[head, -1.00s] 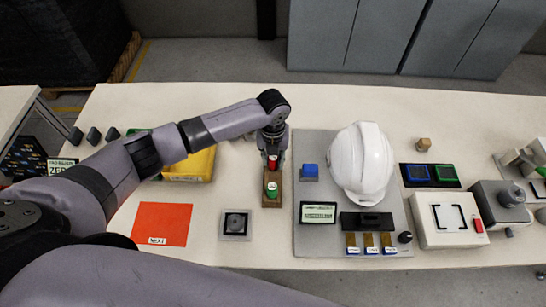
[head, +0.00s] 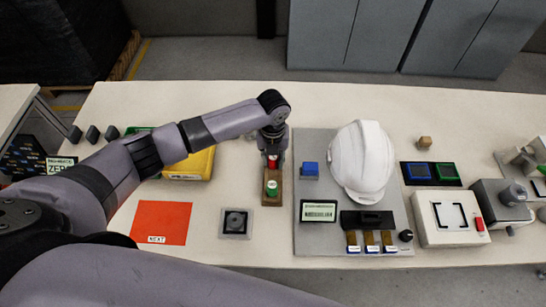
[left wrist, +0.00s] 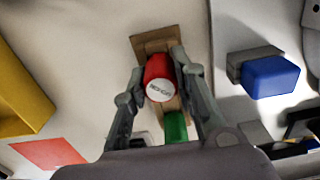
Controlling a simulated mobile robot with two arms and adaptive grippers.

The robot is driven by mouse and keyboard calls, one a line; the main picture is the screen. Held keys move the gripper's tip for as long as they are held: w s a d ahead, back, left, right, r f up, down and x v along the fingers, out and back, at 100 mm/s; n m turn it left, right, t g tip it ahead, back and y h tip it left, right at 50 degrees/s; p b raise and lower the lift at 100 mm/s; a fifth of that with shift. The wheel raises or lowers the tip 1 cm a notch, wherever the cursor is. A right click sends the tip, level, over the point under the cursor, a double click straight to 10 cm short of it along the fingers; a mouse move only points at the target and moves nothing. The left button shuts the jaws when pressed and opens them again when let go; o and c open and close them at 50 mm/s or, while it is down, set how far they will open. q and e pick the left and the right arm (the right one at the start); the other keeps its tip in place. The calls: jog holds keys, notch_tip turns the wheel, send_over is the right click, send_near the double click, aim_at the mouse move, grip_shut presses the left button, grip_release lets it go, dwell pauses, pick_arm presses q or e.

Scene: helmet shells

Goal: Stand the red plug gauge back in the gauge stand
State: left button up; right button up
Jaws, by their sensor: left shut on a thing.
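The red plug gauge (head: 272,163) is between the fingers of my left gripper (head: 272,153), over the far end of the brown gauge stand (head: 272,202). In the left wrist view the red gauge (left wrist: 159,78) shows its labelled round end, with the fingers of my left gripper (left wrist: 158,85) on both sides of it. The stand (left wrist: 150,43) lies beneath it. The green gauge (head: 272,187) stands in the nearer part of the stand and also shows in the left wrist view (left wrist: 176,127). Whether the red gauge's lower end is seated is hidden. My right gripper is not in view.
A grey board (head: 310,238) with a white helmet shell (head: 361,163) and a blue block (head: 309,169) is right of the stand. A grey square fixture (head: 236,223) and an orange mat (head: 161,223) are to the left.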

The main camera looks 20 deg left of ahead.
pick_arm(q)
jog(key=o, duration=1.1)
jog(key=shift+c, duration=0.2)
notch_tip(320, 180, up, 12)
jog(key=shift+s, duration=0.1)
